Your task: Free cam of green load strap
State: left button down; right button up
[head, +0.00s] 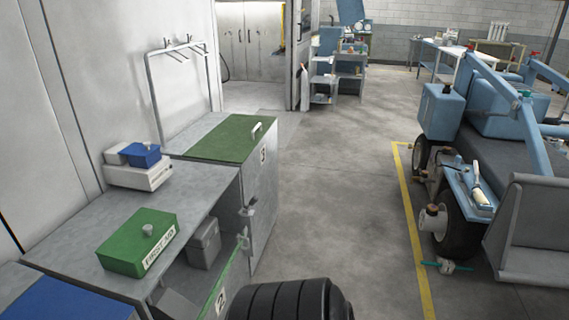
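Neither of my grippers is in the head view. I cannot clearly make out a green load strap or its cam. A thin teal-green bar with a pale metal piece in its middle (446,266) lies low beside the front wheel of the blue machine (455,232); it is too small to tell what it is. A small green part (525,93) shows on top of the blue machine, also too small to identify.
A grey bench at left holds a green labelled box (139,242) and a white box with a blue top (140,165). A green-topped cabinet marked 3 (226,138) stands behind it. A black ribbed round object (290,300) is at the bottom. The middle floor (335,190) is clear.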

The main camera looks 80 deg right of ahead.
aim_at(255, 199)
jog(key=z, duration=2.45)
jog(key=i+l, duration=0.25)
jog(key=i+l+u, duration=0.15)
jog(key=l, duration=0.3)
jog(key=i+l, duration=0.35)
jog(key=i+l+u, duration=0.15)
jog(key=l, duration=0.25)
jog(key=i+l, duration=0.3)
jog(key=i+l+u, duration=0.1)
jog(key=i+l, duration=0.15)
jog(key=l, duration=0.25)
jog(key=i+l+u, duration=0.1)
jog(key=l, duration=0.3)
jog(key=i+l, duration=0.25)
jog(key=l, duration=0.15)
jog(key=i+u, duration=0.05)
